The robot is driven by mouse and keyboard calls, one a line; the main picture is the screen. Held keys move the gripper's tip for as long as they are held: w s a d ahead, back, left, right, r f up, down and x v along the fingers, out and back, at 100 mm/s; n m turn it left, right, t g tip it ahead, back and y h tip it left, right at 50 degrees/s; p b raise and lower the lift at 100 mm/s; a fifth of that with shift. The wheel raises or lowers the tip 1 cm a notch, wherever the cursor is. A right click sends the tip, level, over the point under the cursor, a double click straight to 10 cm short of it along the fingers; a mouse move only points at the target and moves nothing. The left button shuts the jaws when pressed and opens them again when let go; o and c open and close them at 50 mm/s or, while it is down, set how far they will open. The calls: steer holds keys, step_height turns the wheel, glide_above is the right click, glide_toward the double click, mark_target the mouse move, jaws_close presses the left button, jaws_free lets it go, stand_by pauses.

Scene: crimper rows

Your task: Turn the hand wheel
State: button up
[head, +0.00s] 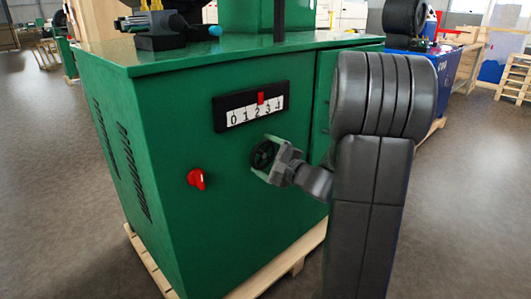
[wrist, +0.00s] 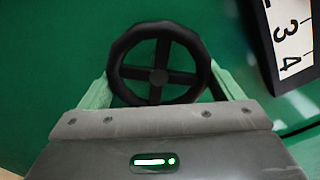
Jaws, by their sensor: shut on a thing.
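The black hand wheel (head: 263,155) with its spokes is on the front of the green machine cabinet. In the wrist view the wheel (wrist: 160,66) fills the upper middle, its rim between the pale green fingers of my gripper (wrist: 158,85). My gripper (head: 266,160) is shut on the wheel, one finger at each side of the rim. Above the wheel is the scale (head: 250,106), marked 0 to 4, with a red pointer (head: 261,98) between 2 and 3. Part of the scale shows at the wrist view's upper right (wrist: 292,35). The fingertips are partly hidden behind the rim.
A red knob (head: 196,179) sticks out of the cabinet (head: 150,130) left of the wheel. The cabinet stands on a wooden pallet (head: 290,266). Tools lie on its top. A blue machine (head: 440,75) and wooden crates stand behind at right. The floor at left is clear.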

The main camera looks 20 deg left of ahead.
steer(key=m+p, duration=0.2)
steer(key=m, duration=0.2)
steer(key=shift+s+m, duration=0.15)
steer(key=shift+m, duration=0.15)
steer(key=shift+s+a+f+m+p, duration=0.1)
steer(key=shift+f+m+p, duration=0.05)
steer(key=shift+m+p, duration=0.85)
steer(key=shift+s+f+m+p, duration=0.1)
steer(key=shift+m+p, duration=0.5)
steer(key=shift+m, duration=0.7)
steer(key=o, duration=0.8)
steer(key=p+v, duration=0.2)
steer(key=v, duration=1.1)
steer(key=shift+d, duration=0.4)
steer(key=shift+s+f, duration=0.1)
steer(key=shift+s, duration=0.05)
steer(key=b+x, duration=0.2)
steer(key=x, duration=1.2)
